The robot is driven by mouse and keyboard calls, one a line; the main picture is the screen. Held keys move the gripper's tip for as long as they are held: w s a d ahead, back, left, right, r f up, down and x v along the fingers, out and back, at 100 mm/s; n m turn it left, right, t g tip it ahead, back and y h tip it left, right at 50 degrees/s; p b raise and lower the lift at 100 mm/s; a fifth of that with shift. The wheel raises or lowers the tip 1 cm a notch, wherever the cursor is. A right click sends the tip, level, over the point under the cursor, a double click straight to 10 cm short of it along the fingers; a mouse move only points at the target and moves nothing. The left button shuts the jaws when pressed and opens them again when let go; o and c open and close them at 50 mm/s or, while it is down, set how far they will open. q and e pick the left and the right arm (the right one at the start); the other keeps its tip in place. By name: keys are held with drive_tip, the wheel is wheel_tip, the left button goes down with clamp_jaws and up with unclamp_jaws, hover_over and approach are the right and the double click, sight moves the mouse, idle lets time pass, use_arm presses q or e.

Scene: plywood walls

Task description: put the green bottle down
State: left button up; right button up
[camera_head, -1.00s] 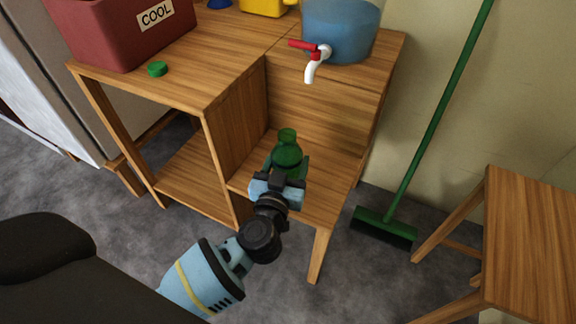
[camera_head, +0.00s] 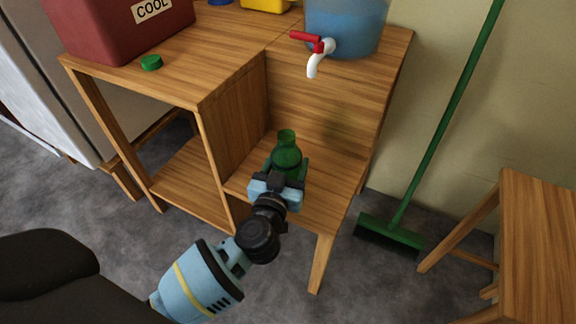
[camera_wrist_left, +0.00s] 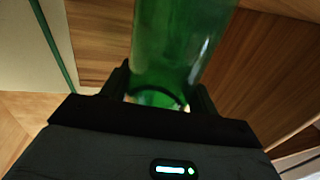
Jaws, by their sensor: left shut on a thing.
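The green bottle (camera_head: 287,152) is at the low shelf under the tap, its neck up, in the head view. My left gripper (camera_head: 285,180) is shut on the green bottle from the near side. The left wrist view shows the bottle (camera_wrist_left: 180,45) between the fingers of my left gripper (camera_wrist_left: 155,92). The low shelf (camera_head: 325,190) lies below and around the bottle; I cannot tell whether the bottle's base touches it, as my gripper hides it. My right gripper is not in view.
A blue water tank (camera_head: 345,28) with a red-handled white tap (camera_head: 313,62) stands above the shelf. A red COOL box (camera_head: 105,30) and a green cap (camera_head: 151,62) are on the upper top. A green broom (camera_head: 390,232) and a wooden stool (camera_head: 535,240) are at the right.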

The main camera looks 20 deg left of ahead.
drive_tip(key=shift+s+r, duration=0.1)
use_arm(q)
drive_tip(key=shift+f, duration=0.1)
drive_tip(key=o, duration=1.1)
drive_tip(key=shift+c, duration=0.2)
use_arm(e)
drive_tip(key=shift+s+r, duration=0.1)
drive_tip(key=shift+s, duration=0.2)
use_arm(q)
drive_tip(key=shift+s+r, duration=0.15)
drive_tip(key=shift+r, duration=0.05)
drive_tip(key=s+d+p, duration=0.1)
drive_tip(key=s+p, duration=0.2)
drive_tip(key=s, duration=0.8)
drive_tip(key=shift+d, duration=0.4)
drive_tip(key=shift+s, duration=0.3)
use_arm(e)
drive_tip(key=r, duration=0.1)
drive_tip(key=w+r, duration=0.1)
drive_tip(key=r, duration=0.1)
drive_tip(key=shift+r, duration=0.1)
